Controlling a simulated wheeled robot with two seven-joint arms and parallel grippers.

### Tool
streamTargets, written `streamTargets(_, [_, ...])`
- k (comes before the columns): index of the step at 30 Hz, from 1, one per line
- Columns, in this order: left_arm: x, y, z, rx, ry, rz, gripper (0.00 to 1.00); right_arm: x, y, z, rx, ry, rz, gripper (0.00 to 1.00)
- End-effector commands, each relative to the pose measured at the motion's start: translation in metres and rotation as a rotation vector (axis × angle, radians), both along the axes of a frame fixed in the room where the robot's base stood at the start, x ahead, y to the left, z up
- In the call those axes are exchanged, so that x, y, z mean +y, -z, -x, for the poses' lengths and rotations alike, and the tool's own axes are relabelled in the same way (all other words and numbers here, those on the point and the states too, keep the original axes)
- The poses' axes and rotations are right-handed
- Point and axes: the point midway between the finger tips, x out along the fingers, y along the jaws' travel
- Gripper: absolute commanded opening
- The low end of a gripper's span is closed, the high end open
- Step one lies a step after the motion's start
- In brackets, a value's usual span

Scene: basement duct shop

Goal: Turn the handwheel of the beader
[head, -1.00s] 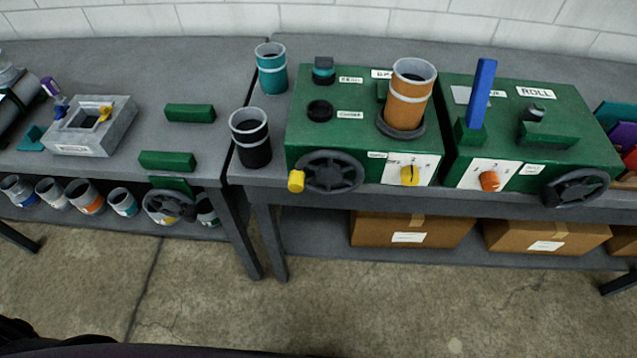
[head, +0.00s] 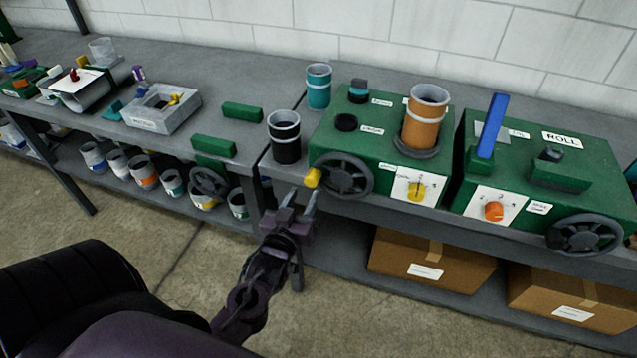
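A green machine (head: 322,141) stands on the right bench. Its top label is too hidden to read, so I cannot confirm it is the beader. A dark spoked handwheel (head: 343,175) is on its front, with a yellow handle (head: 312,178) at the rim's left side. An orange tube with pale bands (head: 425,118) stands upright on its top. A yellow selector knob (head: 416,191) is on the white front plate. My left gripper (head: 301,196) is in front of the bench, just below and left of the yellow handle. Its fingers are apart and empty. My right gripper is out of view.
A green machine marked ROLL (head: 588,165) with its own dark handwheel (head: 585,235) stands to the right. Black (head: 284,140) and teal (head: 318,88) tubes stand left of the first machine. Cardboard boxes (head: 430,268) lie below. The floor in front is clear.

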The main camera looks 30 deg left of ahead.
Motion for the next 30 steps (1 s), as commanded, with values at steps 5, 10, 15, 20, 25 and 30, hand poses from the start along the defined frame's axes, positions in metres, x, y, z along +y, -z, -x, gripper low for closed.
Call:
streamTargets(5, [0.007, -0.004, -0.030, -0.002, 0.001, -0.001, 0.40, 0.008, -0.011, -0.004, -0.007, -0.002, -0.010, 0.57])
streamTargets(10, [0.012, -0.002, -0.051, 0.001, 0.002, -0.001, 0.40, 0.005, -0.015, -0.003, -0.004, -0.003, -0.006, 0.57])
streamTargets(15, [0.014, 0.000, -0.059, 0.002, 0.001, -0.001, 0.40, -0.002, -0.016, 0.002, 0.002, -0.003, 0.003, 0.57])
streamTargets(20, [0.014, 0.000, -0.060, 0.002, 0.001, -0.001, 0.40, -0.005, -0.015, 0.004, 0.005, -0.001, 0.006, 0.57])
streamTargets(25, [0.014, 0.000, -0.060, 0.002, 0.001, -0.001, 0.28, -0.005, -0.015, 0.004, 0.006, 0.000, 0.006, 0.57])
streamTargets(30, [0.014, 0.000, -0.060, 0.002, 0.001, -0.001, 0.06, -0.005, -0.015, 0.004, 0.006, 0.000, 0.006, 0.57])
